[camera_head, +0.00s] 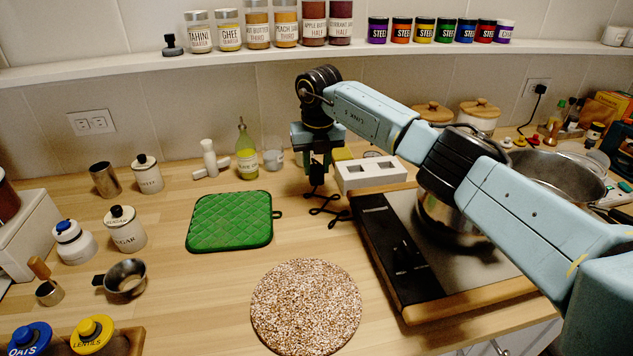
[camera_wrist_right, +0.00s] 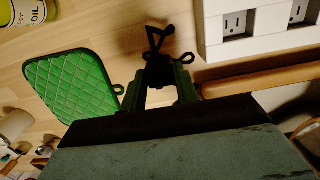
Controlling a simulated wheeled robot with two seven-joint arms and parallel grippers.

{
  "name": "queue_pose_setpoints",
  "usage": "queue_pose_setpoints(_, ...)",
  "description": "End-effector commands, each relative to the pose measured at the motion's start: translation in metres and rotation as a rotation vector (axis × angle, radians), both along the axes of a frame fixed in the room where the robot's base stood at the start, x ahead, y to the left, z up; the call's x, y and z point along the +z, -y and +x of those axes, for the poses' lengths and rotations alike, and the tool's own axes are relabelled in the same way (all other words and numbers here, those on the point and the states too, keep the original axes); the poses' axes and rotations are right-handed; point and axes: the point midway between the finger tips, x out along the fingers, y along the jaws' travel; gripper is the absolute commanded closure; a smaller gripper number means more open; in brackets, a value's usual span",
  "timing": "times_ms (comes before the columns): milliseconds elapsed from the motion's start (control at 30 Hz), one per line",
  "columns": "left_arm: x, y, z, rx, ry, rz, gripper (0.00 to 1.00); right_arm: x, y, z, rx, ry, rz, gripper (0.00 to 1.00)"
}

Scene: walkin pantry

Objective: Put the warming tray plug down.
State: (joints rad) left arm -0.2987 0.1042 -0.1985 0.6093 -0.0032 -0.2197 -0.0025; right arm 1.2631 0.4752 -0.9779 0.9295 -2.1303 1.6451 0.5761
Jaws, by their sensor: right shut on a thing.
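My right gripper (camera_head: 318,172) reaches over the counter from the right, fingers pointing down. It is shut on the black warming tray plug (camera_wrist_right: 158,72), which sits between its fingertips in the right wrist view. Black cord (camera_head: 327,207) loops below the gripper in the head view. The plug itself is mostly hidden there against the dark fingers. The warming tray (camera_head: 392,250), with a black front panel and wooden edges, lies right of the gripper. A white socket box (camera_head: 371,174) stands just right of the gripper and also shows in the right wrist view (camera_wrist_right: 258,48). My left gripper is not in view.
A green quilted pad (camera_head: 230,221) lies left of the gripper, and a round speckled mat (camera_head: 306,306) lies in front. An oil bottle (camera_head: 246,150) stands behind the pad. A steel pot (camera_head: 450,222) sits on the tray. Bare counter shows between pad, mat and tray.

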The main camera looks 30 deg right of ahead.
Motion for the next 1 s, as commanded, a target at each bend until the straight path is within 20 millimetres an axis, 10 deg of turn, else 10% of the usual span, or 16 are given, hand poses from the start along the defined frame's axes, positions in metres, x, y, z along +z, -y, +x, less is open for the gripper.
queue_pose_setpoints(733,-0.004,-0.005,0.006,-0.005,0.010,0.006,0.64,-0.045,0.000,0.000,0.003,0.002,0.000,0.93)
queue_pose_setpoints(767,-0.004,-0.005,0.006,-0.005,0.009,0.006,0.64,-0.045,0.000,0.000,0.003,0.001,0.000,0.69)
queue_pose_setpoints(1000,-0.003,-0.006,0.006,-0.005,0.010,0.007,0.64,-0.045,0.000,0.000,0.003,0.001,0.000,0.48)
